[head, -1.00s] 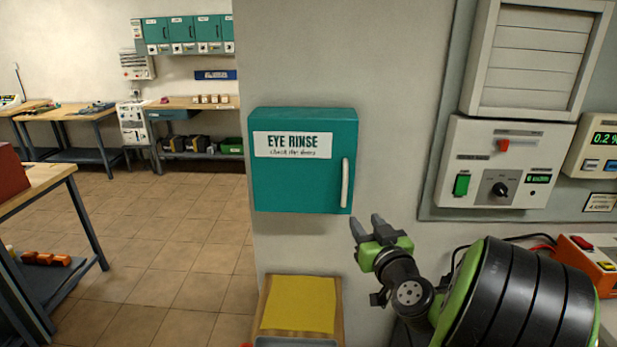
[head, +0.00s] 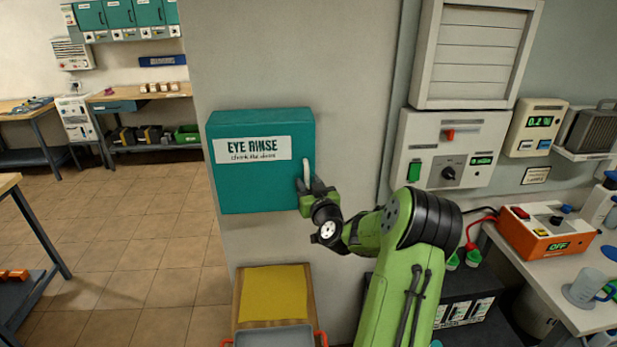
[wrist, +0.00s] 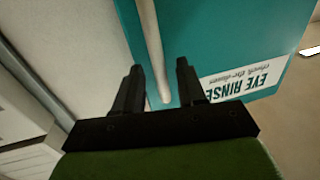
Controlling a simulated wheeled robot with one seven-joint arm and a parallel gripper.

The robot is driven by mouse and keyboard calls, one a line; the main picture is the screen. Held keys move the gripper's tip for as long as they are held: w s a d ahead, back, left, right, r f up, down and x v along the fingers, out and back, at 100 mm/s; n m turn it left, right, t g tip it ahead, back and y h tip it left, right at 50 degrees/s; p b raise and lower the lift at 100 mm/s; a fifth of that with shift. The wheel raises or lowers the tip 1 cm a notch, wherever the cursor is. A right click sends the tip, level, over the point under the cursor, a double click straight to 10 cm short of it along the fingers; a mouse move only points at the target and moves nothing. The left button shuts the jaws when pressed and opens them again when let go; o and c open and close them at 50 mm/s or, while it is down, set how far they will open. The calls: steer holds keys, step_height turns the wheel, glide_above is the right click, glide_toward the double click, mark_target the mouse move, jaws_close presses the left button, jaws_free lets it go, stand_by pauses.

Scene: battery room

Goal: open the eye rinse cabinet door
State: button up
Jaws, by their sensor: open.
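The teal eye rinse cabinet (head: 255,192) hangs on the grey wall with its door shut and a white label on the front. Its pale vertical bar handle (head: 306,172) is near the door's right edge. My gripper (head: 312,184) is at the lower part of the handle and hides its lower end in the head view. In the wrist view the handle (wrist: 152,50) comes down between the two dark fingers of my open gripper (wrist: 158,85), with a gap to each finger. The cabinet door (wrist: 220,45) fills the upper right there, label upside down.
Below the cabinet is a wooden stand with a yellow sheet (head: 273,293) and a grey tray (head: 275,337). A control panel (head: 445,148) is on the wall at right, above a bench with an orange box (head: 548,233). Open tiled floor (head: 150,250) lies at left.

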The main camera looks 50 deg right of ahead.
steer(key=shift+w, duration=0.2)
steer(key=shift+s, duration=0.1)
jaws_close()
steer(key=shift+f, duration=0.1)
